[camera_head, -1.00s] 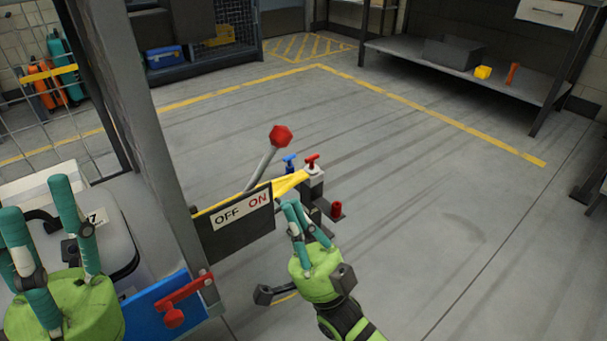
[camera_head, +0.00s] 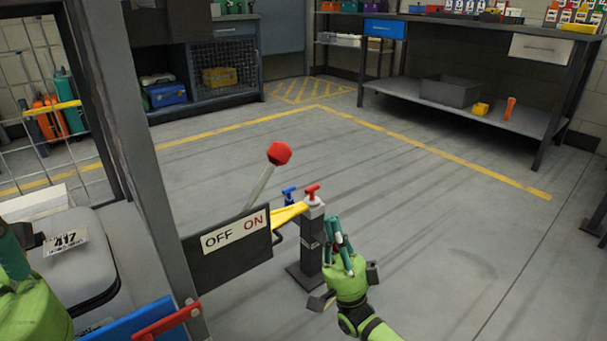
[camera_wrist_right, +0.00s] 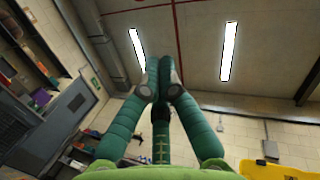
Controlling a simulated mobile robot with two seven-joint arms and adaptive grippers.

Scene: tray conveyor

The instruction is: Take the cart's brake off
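The brake lever is a grey rod with a red knob (camera_head: 279,153). It rises from behind a dark plate (camera_head: 228,259) with an OFF/ON label (camera_head: 235,230) and leans right, towards the ON side. My right gripper (camera_head: 342,238) is below and right of the knob, clear of the lever. In the right wrist view its green fingers (camera_wrist_right: 163,68) come together at the tips with nothing between them. My left gripper (camera_head: 18,272) is at the left edge, partly cut off, so its fingers are not clear.
A dark post with a red valve handle (camera_head: 312,192) and a blue one (camera_head: 289,194) stands between the plate and my right gripper. A grey upright (camera_head: 133,150) rises left of the plate. A bench (camera_head: 465,112) stands at the back right. The middle floor is clear.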

